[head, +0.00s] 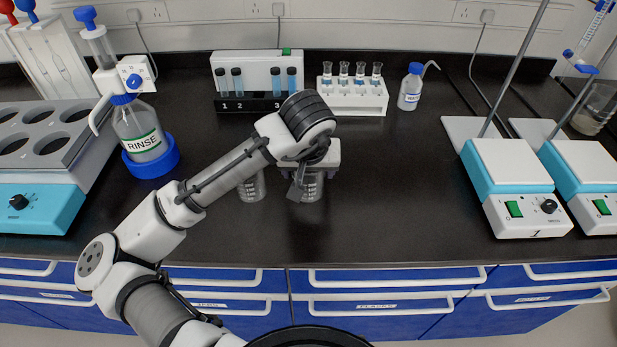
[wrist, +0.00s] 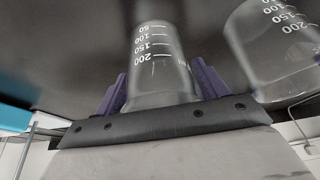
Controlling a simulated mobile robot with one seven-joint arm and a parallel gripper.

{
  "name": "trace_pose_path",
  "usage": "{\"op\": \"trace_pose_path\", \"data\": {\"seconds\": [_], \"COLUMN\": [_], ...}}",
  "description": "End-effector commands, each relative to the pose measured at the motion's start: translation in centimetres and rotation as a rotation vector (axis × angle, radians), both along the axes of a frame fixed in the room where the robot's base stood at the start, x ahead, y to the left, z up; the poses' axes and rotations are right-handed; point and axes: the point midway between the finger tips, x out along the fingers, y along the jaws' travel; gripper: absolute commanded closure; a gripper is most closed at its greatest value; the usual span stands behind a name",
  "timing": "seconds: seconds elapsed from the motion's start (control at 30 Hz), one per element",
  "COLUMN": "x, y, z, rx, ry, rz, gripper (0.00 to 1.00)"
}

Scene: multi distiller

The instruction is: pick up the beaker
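A clear beaker (head: 312,188) with white volume marks stands upright on the black bench, partly hidden by my wrist. In the wrist view the beaker (wrist: 160,68) lies between the two purple fingers of my gripper, its marks upside down. My gripper (head: 313,173) is low at the beaker, with one finger on each side. The fingers look open, with narrow gaps to the glass; contact is hard to make out. A second beaker (head: 252,188) stands just to the left, partly behind my arm. It shows at the right of the wrist view (wrist: 270,50).
A RINSE bottle (head: 140,135) in a blue ring and a block with round wells (head: 40,140) stand at left. Tube racks (head: 370,98) and a small wash bottle (head: 411,88) are behind. Stirrer units (head: 510,185) stand at right. The bench right of my gripper is clear.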

Motion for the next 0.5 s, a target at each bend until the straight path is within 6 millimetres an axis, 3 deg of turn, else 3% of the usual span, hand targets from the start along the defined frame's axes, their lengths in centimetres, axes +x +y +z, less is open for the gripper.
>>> {"op": "trace_pose_path", "data": {"seconds": [0.03, 0.27, 0.5], "x": [0.00, -0.02, 0.00], "y": [-0.01, -0.01, -0.01], "z": [0.01, 0.01, 0.11], "rx": [0.000, 0.000, 0.000], "ry": [0.000, 0.000, 0.000], "rz": [0.000, 0.000, 0.000], "gripper": [0.35, 0.64, 0.64]}}
